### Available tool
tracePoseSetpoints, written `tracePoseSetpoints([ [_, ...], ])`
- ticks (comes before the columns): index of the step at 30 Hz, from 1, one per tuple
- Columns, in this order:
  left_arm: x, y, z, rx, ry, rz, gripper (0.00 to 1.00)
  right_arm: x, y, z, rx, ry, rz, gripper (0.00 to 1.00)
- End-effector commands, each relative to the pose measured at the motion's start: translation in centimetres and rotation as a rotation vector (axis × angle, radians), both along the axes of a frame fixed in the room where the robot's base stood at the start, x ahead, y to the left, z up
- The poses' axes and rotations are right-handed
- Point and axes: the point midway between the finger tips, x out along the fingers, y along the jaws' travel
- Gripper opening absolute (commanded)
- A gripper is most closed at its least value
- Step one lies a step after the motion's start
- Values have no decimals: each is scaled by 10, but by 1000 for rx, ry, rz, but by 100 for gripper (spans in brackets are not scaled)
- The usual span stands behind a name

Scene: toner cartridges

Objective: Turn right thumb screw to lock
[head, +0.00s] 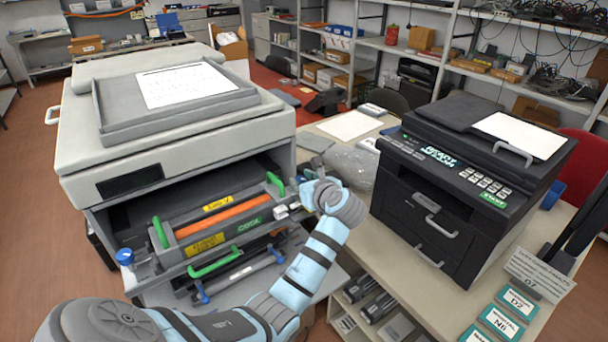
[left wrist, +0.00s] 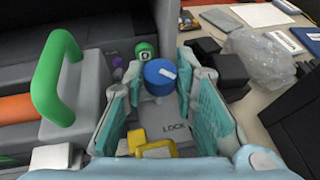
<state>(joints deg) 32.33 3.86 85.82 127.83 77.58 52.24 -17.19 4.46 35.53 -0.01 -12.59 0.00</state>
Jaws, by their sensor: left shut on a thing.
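The right thumb screw is a blue round knob (left wrist: 158,82) with a white mark on top, between the fingers in the left wrist view. A grey plate marked LOCK (left wrist: 174,128) lies beside it, with a yellow part (left wrist: 152,146) nearer the camera. My left gripper (left wrist: 162,76) is shut on the knob; it also shows at the right front corner of the open printer in the head view (head: 314,182), where it mostly hides the knob. Another blue thumb screw (head: 124,257) is at the left front of the open printer (head: 170,155). My right gripper is not in view.
A green handle (left wrist: 58,75) stands close left of the fingers, with a green round part (left wrist: 145,51) behind the knob. A black printer (head: 465,180) stands on the table to the right. Clear plastic wrap (left wrist: 258,58) lies between the printers.

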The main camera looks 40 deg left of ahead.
Motion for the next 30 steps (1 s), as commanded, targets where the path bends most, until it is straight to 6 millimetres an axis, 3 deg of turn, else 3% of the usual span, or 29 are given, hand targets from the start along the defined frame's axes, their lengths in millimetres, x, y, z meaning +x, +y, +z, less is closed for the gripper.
tracePoseSetpoints([
  [1, -2, 0, 3, -2, 5, -22, 0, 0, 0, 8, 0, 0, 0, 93],
  [9, -1, 0, -1, -1, 4, -33, 0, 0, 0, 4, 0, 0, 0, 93],
  [10, -1, 0, -1, -1, 4, -33, 30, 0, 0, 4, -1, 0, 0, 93],
  [13, -1, 0, 0, -1, 3, -32, 46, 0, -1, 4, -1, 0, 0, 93],
  [23, -2, -3, 1, -1, 1, -33, 46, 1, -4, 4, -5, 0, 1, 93],
  [30, -24, -41, 18, -6, 0, -33, 46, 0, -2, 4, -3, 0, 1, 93],
])
